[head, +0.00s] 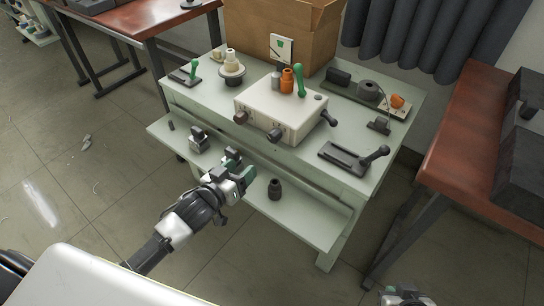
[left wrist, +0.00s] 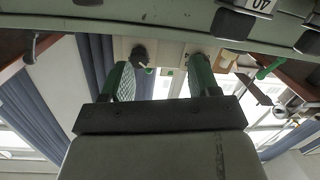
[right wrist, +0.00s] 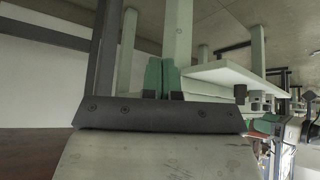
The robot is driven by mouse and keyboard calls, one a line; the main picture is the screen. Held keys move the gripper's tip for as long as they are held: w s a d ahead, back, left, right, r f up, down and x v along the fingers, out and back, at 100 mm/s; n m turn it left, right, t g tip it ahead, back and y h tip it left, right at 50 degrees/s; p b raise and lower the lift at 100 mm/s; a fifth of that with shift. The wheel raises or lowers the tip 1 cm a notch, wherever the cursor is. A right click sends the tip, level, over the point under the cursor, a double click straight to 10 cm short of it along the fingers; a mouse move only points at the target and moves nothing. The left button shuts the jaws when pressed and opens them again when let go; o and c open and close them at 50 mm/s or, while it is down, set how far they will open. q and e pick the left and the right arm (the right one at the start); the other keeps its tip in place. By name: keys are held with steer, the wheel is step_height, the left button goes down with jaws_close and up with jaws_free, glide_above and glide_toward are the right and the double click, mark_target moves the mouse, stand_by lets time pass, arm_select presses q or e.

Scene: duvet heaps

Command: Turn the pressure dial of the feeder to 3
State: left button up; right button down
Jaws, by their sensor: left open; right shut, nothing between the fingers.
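The feeder appears to be the cream box (head: 284,106) on the pale green table. Its front has a brown knob (head: 241,117) and a dark knob (head: 275,134); I cannot tell which is the pressure dial, and no scale is readable. My left gripper (head: 240,165) is open and empty, in front of and below the box, apart from it. My right gripper, at the head view's bottom edge, is shut and empty in the right wrist view (right wrist: 161,80).
The table (head: 225,120) has a lower shelf (head: 305,215) with a dark cylinder (head: 275,189) and a small clamp-like part (head: 198,139). A black lever device (head: 350,156) lies right of the box. A cardboard box (head: 300,30) stands behind. A red-brown table (head: 455,135) is at right.

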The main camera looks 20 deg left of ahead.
mark_target(271, 139)
arm_select(q)
steer(key=shift+t+h, duration=0.6)
steer(key=shift+h, duration=0.2)
steer(key=w+d+r+b, duration=0.1)
steer(key=w, duration=0.1)
steer(key=w+d+r+b, duration=0.1)
steer(key=w+d, duration=0.1)
steer(key=w, duration=0.1)
steer(key=w+d+r+b, duration=0.1)
steer(key=w+d+r, duration=0.1)
steer(key=w, duration=0.1)
steer(key=shift+w+d, duration=0.1)
steer(key=shift+w, duration=0.1)
steer(key=shift+w+d+r+b, duration=0.1)
steer(key=shift+w+d+b, duration=0.2)
steer(key=shift+w, duration=0.35)
arm_select(e)
steer(key=w+a+r+t+y, duration=0.2)
steer(key=w+r+t, duration=0.3)
steer(key=r+t, duration=0.2)
steer(key=shift+a+r, duration=0.15)
steer(key=shift+r, duration=0.85)
arm_select(q)
steer(key=shift+c, duration=0.2)
